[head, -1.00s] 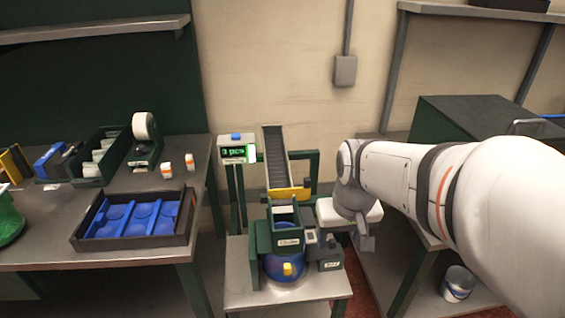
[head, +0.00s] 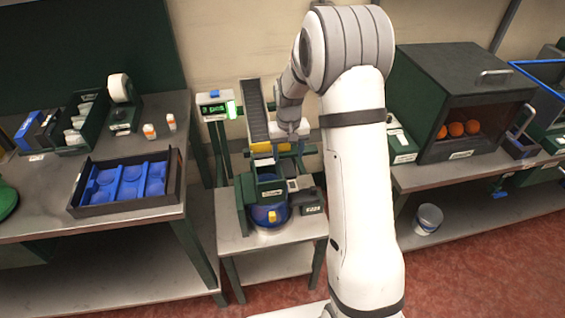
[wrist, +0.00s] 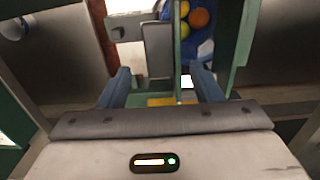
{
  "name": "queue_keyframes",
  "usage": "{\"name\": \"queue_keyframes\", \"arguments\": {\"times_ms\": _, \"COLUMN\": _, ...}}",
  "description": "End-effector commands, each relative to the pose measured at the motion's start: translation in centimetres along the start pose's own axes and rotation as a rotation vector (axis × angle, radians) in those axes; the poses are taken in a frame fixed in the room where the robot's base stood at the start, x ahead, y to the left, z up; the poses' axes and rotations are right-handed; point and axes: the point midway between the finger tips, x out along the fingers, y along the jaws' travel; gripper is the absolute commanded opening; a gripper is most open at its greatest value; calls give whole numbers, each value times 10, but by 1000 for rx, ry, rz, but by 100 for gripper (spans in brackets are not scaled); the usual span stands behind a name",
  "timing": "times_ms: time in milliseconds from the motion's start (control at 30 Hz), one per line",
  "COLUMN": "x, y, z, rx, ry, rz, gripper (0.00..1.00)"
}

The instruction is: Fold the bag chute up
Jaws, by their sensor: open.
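A dark sloping chute (head: 255,110) stands behind the bagging stand, with a yellow piece (head: 264,147) at its lower end. Below it is a green hopper box (head: 262,186) over a blue bag or bowl (head: 268,217). My gripper (head: 290,131) is beside the chute's lower end, just right of the yellow piece. In the wrist view my gripper (wrist: 164,76) has its fingers spread and nothing is visibly held. A yellow strip (wrist: 172,101) shows low between the fingers. Orange and yellow fruit (wrist: 199,18) lies in blue material beyond. I cannot tell whether a finger touches the chute.
A tray with blue pockets (head: 125,206) is on the left bench. A lit display (head: 213,107) stands left of the chute. A dark cabinet (head: 460,85) with oranges is at the right, with a white bucket (head: 428,219) below. Red floor lies open at the right.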

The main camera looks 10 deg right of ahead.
Motion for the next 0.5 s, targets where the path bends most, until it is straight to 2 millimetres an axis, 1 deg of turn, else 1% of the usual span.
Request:
{"name": "queue_keyframes", "arguments": {"times_ms": 100, "x": 20, "y": 0, "z": 1, "rx": 1, "ry": -4, "rz": 0, "gripper": 59}}
{"name": "queue_keyframes", "arguments": {"times_ms": 300, "x": 47, "y": 1, "z": 1, "rx": 1, "ry": -3, "rz": 0, "gripper": 59}}
{"name": "queue_keyframes", "arguments": {"times_ms": 400, "x": 54, "y": 1, "z": 1, "rx": 1, "ry": -1, "rz": 0, "gripper": 59}}
{"name": "queue_keyframes", "arguments": {"times_ms": 500, "x": 57, "y": 1, "z": 1, "rx": 2, "ry": 0, "rz": 0, "gripper": 59}}
